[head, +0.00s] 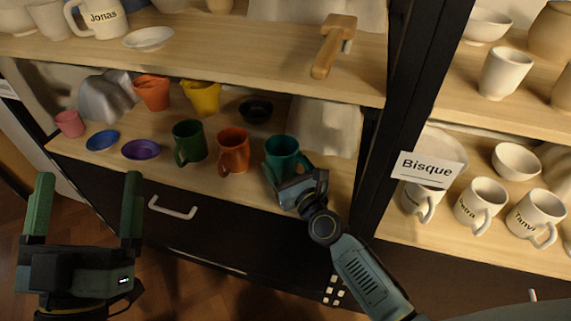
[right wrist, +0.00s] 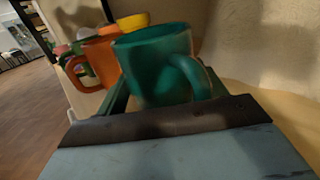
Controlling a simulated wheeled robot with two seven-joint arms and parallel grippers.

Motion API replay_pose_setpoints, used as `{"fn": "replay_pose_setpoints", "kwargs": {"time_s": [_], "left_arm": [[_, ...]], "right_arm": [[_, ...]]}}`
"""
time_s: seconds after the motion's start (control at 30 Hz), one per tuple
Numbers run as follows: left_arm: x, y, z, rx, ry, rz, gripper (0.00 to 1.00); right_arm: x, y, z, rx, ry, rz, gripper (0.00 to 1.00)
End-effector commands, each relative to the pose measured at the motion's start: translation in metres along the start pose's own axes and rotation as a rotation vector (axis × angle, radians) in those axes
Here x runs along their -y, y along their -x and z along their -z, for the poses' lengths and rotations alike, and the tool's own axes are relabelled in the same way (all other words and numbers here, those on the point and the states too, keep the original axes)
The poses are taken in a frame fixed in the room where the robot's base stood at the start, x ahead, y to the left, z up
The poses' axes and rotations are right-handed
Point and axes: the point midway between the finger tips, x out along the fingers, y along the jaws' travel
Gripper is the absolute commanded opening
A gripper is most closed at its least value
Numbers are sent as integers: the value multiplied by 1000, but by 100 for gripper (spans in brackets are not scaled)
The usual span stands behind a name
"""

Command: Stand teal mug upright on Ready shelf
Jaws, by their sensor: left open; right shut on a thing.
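The teal mug (head: 283,153) is upright at the right end of the lower shelf (head: 225,178) in the head view, beside an orange mug (head: 233,150). My right gripper (head: 291,180) is shut on the teal mug from the front. In the right wrist view the teal mug (right wrist: 155,62) sits between my right fingers, handle to the right. I cannot tell whether its base touches the shelf. My left gripper (head: 88,208) is open and empty, low at the left, in front of the cabinet. No label reading Ready shows.
A green mug (head: 189,142), a yellow cup (head: 202,97), a black bowl (head: 256,110) and other coloured ware share the lower shelf. A dark post (head: 405,110) stands right of the teal mug. Beyond it is a shelf labelled Bisque (head: 427,169) with pale mugs.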

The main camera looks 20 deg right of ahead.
Motion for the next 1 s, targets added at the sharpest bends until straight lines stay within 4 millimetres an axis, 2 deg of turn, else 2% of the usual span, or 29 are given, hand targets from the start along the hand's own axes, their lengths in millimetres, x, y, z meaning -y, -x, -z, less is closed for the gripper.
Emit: {"fn": "replay_pose_setpoints", "kwargs": {"time_s": [0.87, 0.9, 1.0], "left_arm": [[0, 5, -9, 1, 0, 0, 95], [0, 5, -9, 1, 0, 0, 95], [0, 5, -9, 1, 0, 0, 95]], "right_arm": [[-2, 3, 16, -12, 3, -4, 43], [-2, 3, 16, -12, 4, -5, 72], [-2, 3, 16, -12, 4, -5, 86]]}}
